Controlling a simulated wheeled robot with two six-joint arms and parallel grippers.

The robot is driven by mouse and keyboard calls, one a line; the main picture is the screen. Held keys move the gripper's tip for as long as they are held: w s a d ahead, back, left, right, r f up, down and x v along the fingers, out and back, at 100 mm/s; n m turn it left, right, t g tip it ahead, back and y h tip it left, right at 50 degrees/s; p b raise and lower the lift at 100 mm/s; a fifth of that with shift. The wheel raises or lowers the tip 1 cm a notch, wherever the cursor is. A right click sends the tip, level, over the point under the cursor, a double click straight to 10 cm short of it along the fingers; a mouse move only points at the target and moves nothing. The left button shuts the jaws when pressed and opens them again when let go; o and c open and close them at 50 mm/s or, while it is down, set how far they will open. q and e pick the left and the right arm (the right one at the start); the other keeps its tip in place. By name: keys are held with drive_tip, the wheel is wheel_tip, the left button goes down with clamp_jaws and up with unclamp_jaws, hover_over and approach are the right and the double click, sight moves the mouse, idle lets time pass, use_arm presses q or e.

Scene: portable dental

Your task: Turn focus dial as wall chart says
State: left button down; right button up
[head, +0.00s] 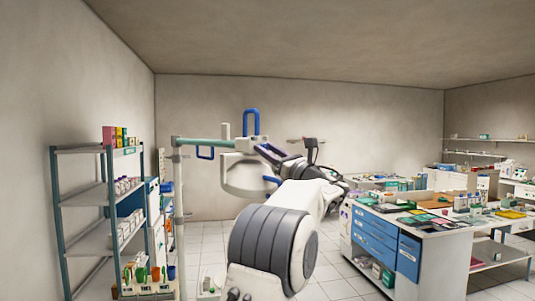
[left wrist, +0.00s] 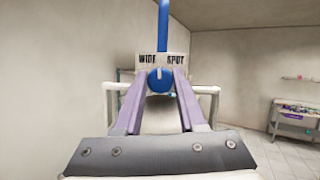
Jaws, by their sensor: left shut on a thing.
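In the left wrist view, the blue focus dial (left wrist: 160,80) sits between the purple fingers of my left gripper (left wrist: 161,72), which is shut on it. The label plate (left wrist: 161,60) behind the dial reads "WIDE" on the left and "SPOT" on the right. I cannot tell which way the dial points. In the head view, my left gripper (head: 264,151) reaches the dental lamp (head: 244,174) on its arm; the dial is too small to make out there. I cannot make out the wall chart. My right gripper is not in view.
A blue handle (head: 251,122) rises above the lamp, and a teal lamp arm (head: 205,142) runs left to a pole. A stocked shelf rack (head: 84,198) stands at left. A cluttered counter with blue drawers (head: 375,237) stands at right. Tiled floor (head: 335,284) shows between them.

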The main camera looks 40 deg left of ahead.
use_arm(q)
drive_tip(key=shift+f+n+g, duration=0.1)
drive_tip(key=shift+n+g, duration=0.6)
drive_tip(key=shift+n, duration=0.5)
drive_tip(key=shift+n+g, duration=0.6)
drive_tip(key=shift+n, duration=0.5)
drive_tip(key=shift+n+g+h+p, duration=0.35)
drive_tip(key=shift+n+g, duration=0.65)
drive_tip(key=shift+n, duration=1.3)
drive_tip(key=c, duration=0.5)
unclamp_jaws()
drive_tip(key=shift+d, duration=0.1)
